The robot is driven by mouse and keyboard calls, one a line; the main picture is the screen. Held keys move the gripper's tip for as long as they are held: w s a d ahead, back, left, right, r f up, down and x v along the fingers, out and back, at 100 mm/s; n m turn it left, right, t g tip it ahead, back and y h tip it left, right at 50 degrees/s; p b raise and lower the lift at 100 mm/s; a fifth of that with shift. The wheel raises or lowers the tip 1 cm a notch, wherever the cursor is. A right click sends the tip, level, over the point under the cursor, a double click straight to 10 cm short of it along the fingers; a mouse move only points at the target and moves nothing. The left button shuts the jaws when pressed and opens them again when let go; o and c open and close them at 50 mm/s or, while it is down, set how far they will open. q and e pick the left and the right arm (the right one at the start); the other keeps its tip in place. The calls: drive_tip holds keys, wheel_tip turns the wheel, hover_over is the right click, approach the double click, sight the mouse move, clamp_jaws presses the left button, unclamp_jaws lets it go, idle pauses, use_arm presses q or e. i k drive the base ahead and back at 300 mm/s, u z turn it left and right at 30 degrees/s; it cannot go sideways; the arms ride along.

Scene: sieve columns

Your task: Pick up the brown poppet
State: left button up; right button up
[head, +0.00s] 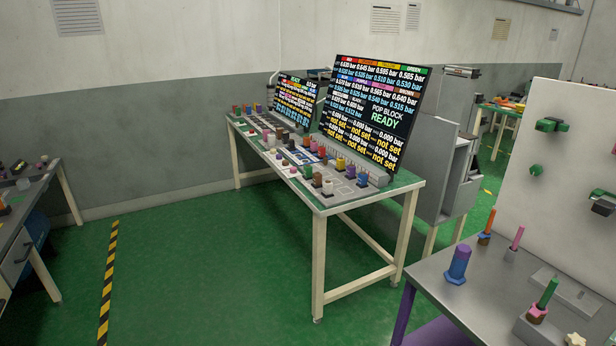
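A work table (318,200) with a green top stands in the middle of the head view, some way off. Several small coloured poppets stand on it in rows. A small brownish piece (317,180) stands near the table's front right part, between a green piece (307,172) and a white piece (328,188). It looks like the brown poppet, but it is too small to be sure. Neither of my grippers is in view.
A large screen (375,105) reading "POP BLOCK READY" stands at the table's back, with a smaller screen (293,100) beside it. A grey bench (440,285) is at right, another bench (35,185) at left. Green floor (200,270) in front is clear.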

sight(317, 177)
drive_tip(key=u, duration=0.4)
drive_tip(key=i, duration=2.05)
drive_tip(key=z, duration=0.7)
